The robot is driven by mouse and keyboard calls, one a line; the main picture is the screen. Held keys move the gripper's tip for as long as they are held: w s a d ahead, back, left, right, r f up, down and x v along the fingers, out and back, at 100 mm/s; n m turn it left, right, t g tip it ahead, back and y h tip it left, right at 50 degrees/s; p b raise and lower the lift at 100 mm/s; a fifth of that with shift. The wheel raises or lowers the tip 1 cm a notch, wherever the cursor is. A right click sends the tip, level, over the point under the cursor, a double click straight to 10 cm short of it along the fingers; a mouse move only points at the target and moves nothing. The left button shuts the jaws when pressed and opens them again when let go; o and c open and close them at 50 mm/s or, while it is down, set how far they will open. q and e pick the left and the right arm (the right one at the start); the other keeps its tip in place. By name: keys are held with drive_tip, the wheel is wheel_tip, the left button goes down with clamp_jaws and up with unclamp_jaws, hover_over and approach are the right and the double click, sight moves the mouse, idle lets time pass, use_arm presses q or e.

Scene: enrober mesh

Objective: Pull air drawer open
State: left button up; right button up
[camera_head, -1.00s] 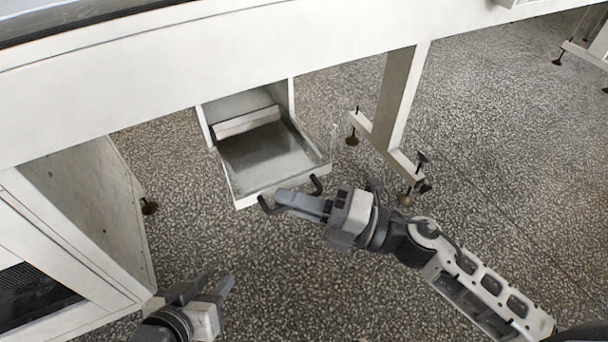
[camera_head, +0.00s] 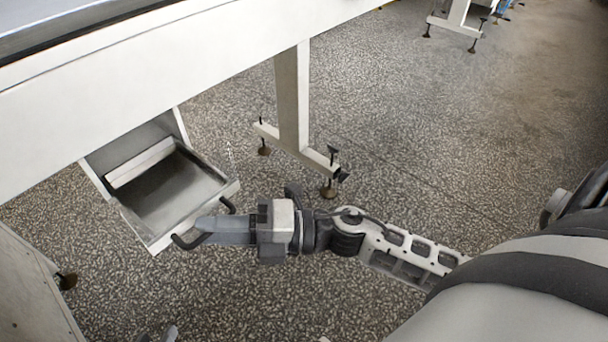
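The air drawer (camera_head: 153,238) is a shallow white tray with a grey metal floor, standing out of its white housing under the machine at left. A black bar handle (camera_head: 185,243) is on its front. My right gripper (camera_head: 206,227) is at the middle of this handle, its grey fingers together over the bar and seemingly closed on it; they hide the bar's middle. Only the tip of my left gripper (camera_head: 170,333) shows at the bottom edge, apart from the drawer, and its opening cannot be made out.
The white machine body (camera_head: 130,95) runs above the drawer. A white support leg (camera_head: 293,100) with a footed crossbar (camera_head: 297,148) stands right of the drawer. A white cabinet (camera_head: 30,290) is at lower left. The speckled floor in front is clear.

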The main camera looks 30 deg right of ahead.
use_arm(q)
drive_tip(key=shift+s+f, duration=0.1)
use_arm(e)
drive_tip(key=v, duration=1.4)
drive_tip(key=shift+s+d, duration=0.2)
drive_tip(key=shift+d, duration=0.15)
